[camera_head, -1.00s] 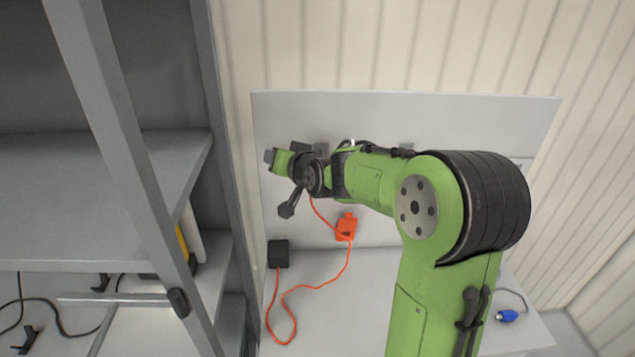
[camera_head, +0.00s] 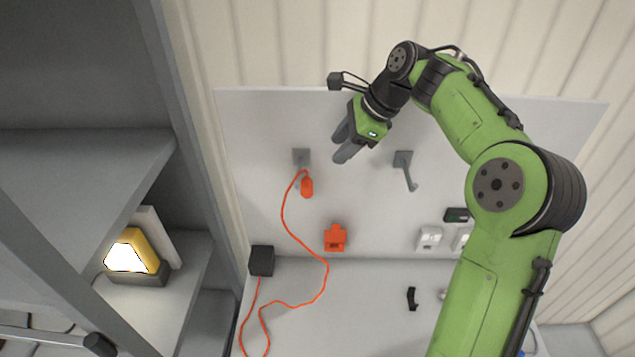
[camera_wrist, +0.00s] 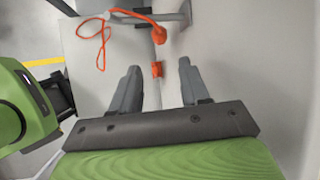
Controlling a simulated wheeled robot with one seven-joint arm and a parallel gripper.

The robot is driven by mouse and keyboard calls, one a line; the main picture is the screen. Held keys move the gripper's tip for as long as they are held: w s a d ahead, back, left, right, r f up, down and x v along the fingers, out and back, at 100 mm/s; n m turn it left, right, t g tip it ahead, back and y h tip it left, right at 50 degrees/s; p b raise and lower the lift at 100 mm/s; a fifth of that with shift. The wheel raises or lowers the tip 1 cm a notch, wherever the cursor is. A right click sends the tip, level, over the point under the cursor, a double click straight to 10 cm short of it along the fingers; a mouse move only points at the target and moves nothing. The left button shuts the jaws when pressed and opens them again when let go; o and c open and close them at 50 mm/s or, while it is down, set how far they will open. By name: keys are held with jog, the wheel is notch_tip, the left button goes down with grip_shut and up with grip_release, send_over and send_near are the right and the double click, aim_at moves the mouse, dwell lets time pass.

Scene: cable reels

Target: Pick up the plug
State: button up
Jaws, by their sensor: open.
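The orange plug (camera_head: 307,187) hangs on its orange cable just below a grey hook (camera_head: 301,157) on the pale panel. It also shows in the wrist view (camera_wrist: 158,35), beyond my fingers, beside a grey hook arm. My gripper (camera_head: 341,147) is above and to the right of the plug in the head view, apart from it.
An orange block-like fitting (camera_head: 335,238) is low on the panel. A black box (camera_head: 262,261) stands on the table at left. A second hook (camera_head: 403,160) and white sockets (camera_head: 429,238) are to the right. Shelves with a yellow lamp (camera_head: 131,251) stand at left.

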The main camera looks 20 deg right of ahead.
send_near(310, 180)
jog(key=x, duration=0.9)
jog(key=shift+w+a+f, duration=0.15)
jog(key=shift+f, duration=0.1)
jog(key=shift+w, duration=0.1)
jog(key=c, duration=0.4)
grip_shut()
